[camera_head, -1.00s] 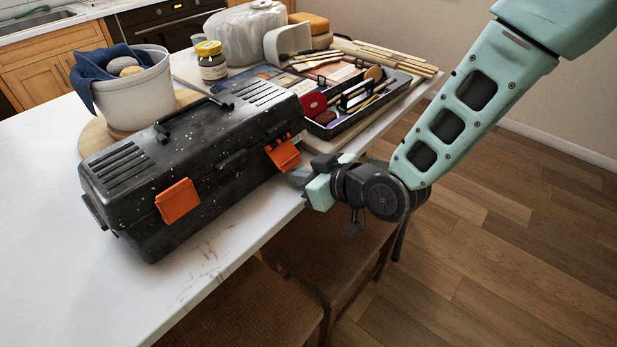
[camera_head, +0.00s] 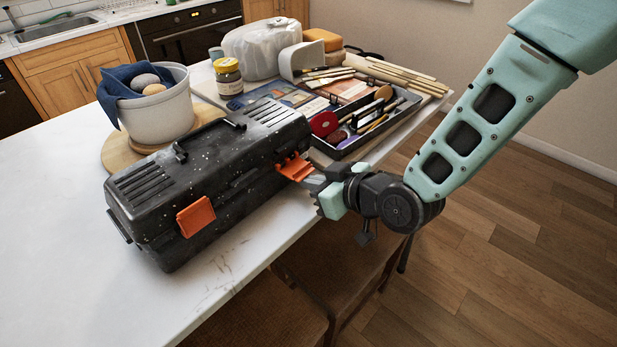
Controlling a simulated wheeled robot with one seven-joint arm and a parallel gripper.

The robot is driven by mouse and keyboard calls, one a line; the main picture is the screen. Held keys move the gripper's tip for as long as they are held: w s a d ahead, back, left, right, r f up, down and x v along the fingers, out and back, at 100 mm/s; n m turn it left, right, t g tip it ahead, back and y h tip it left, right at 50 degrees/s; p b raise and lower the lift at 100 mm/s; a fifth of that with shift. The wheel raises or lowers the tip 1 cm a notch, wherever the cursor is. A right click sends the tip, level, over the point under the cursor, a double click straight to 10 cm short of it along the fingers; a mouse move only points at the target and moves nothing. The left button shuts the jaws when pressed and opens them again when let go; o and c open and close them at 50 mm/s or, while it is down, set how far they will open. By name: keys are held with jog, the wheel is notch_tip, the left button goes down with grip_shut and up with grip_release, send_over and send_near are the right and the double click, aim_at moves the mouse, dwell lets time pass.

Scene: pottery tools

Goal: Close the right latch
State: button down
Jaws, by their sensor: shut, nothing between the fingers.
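A black speckled toolbox (camera_head: 215,170) stands on the white table with its lid down. Its orange right latch (camera_head: 294,167) sticks outward from the front at an angle, not flat against the box. The orange left latch (camera_head: 196,216) hangs close to the front face. My gripper (camera_head: 311,183) is shut and empty, just right of and slightly below the right latch. Its tips are at or very near the latch's outer edge; I cannot tell if they touch.
A black tray (camera_head: 367,130) of tools lies behind the gripper. A white bucket (camera_head: 158,110) with a blue cloth and a jar (camera_head: 228,77) stand behind the toolbox. The table front (camera_head: 110,300) is clear. Chairs (camera_head: 340,270) stand below the table edge.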

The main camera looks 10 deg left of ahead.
jog(key=shift+s+d+r+p, duration=0.1)
jog(key=shift+d+r+p, duration=0.1)
jog(key=shift+r+p, duration=0.25)
jog(key=shift+s+d+r+p, duration=0.1)
jog(key=shift+d+r+p, duration=0.05)
jog(key=shift+r+p, duration=0.3)
jog(key=r, duration=0.1)
jog(key=a+r, duration=0.1)
jog(key=w+a+r, duration=0.1)
jog(key=r, duration=0.1)
jog(key=shift+w+r+p, duration=0.1)
jog(key=shift+p, duration=0.2)
jog(key=shift+w+a, duration=0.15)
jog(key=shift+a, duration=0.05)
jog(key=shift+d, duration=0.1)
jog(key=f+v, duration=0.1)
jog(key=v, duration=0.6)
jog(key=shift+s+d, duration=0.25)
dwell(0.3)
